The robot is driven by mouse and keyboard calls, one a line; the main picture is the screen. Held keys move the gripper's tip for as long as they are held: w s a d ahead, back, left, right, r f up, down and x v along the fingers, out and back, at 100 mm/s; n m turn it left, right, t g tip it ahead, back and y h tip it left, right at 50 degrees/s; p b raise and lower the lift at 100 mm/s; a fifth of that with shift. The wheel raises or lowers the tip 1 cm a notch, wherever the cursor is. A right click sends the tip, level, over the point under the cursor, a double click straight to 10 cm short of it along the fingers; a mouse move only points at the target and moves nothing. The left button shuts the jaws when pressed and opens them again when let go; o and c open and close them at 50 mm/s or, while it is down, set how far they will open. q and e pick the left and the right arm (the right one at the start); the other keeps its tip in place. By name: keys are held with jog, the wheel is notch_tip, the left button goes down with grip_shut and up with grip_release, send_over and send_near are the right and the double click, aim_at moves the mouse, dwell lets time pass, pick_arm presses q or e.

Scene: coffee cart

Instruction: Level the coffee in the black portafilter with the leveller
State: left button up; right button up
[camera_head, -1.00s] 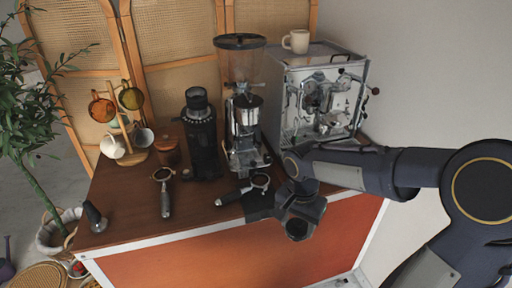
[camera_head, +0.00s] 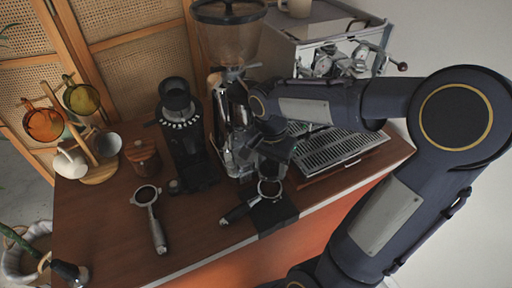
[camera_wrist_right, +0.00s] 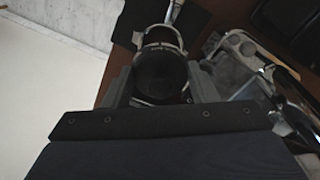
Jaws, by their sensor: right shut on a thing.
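The black portafilter (camera_head: 269,188) lies near the counter's front edge, its ring on a black mat (camera_head: 276,214) and its black handle pointing left. My right gripper (camera_head: 272,152) is just above and behind the portafilter's ring. In the right wrist view, its fingers (camera_wrist_right: 160,85) are shut on a dark round thing, which looks like the leveller (camera_wrist_right: 158,72). The portafilter's ring (camera_wrist_right: 161,38) shows just beyond it. I cannot tell whether the leveller touches the portafilter. The coffee inside is not clearly visible. My left gripper is not in view.
A second portafilter (camera_head: 147,197) with a grey handle lies to the left. A black grinder (camera_head: 184,140) and a tall grinder (camera_head: 228,45) stand behind. The espresso machine (camera_head: 340,38) is at the back right. A cup rack (camera_head: 98,170) and a dark-handled tool (camera_head: 67,270) are at left.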

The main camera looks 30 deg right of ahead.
jog(key=shift+w+f, duration=0.1)
jog(key=shift+f, duration=0.2)
jog(key=shift+f+b, duration=0.7)
jog(key=shift+b, duration=0.1)
jog(key=shift+d+f+b, duration=0.1)
jog(key=shift+f+b, duration=1)
jog(key=shift+f, duration=0.3)
jog(key=shift+f+b, duration=0.95)
dwell(2.0)
